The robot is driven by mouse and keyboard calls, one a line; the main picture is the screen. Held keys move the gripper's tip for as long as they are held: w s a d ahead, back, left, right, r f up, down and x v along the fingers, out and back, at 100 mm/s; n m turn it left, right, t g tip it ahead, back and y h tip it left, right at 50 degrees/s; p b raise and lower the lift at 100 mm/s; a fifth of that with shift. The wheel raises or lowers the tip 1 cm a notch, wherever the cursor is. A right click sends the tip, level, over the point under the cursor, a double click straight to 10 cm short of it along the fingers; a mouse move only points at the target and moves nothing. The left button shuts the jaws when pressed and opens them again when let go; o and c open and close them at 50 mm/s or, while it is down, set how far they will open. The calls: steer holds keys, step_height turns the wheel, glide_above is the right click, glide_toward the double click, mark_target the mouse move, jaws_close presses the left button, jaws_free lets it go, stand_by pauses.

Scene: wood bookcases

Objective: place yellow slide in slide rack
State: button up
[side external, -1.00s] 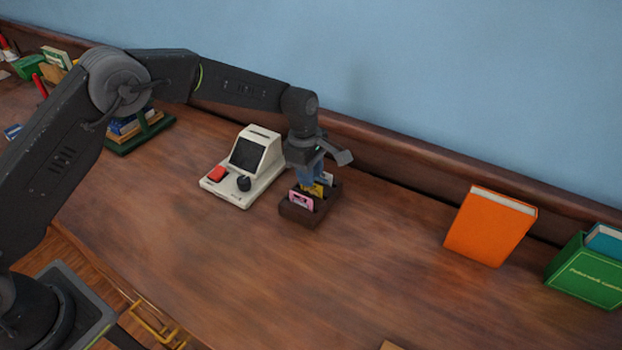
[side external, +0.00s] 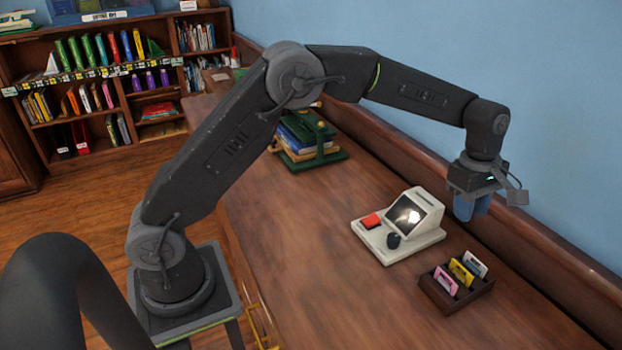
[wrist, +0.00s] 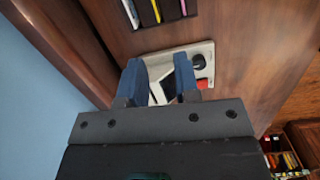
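The yellow slide (side external: 460,273) stands in the middle of the dark slide rack (side external: 433,296), between a pink slide (side external: 445,281) and a white slide (side external: 476,265). It also shows as a thin yellow edge at the top of the wrist view (wrist: 156,11). My gripper (side external: 470,210) is raised above the desk, behind and above the viewer and apart from the rack. In the wrist view its blue fingers (wrist: 160,82) are spread, with nothing held between them.
A white slide viewer (side external: 425,242) with a red button and a lit screen stands beside the rack. A green book stand (side external: 318,157) with books is farther left. A raised wooden ledge (side external: 540,235) runs along the wall. The desk in front of the viewer is clear.

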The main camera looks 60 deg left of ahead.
steer(key=s+a+r+m+t, duration=0.1)
steer(key=s+a+r+m, duration=0.25)
steer(key=s+r, duration=0.3)
steer(key=s+a+r+m+t, duration=0.2)
steer(key=s+a+r+m, duration=0.15)
steer(key=s+r, duration=0.35)
steer(key=s+a+f+m+t, duration=0.1)
steer(key=s+a+f+m, duration=0.1)
steer(key=s+m, duration=0.3)
steer(key=s+a+f+m+t+y, duration=0.1)
steer(key=s+m, duration=0.3)
steer(key=s, duration=1)
steer(key=shift+a+f+m, duration=0.4)
steer(key=shift+a+f, duration=0.05)
steer(key=shift+a, duration=0.25)
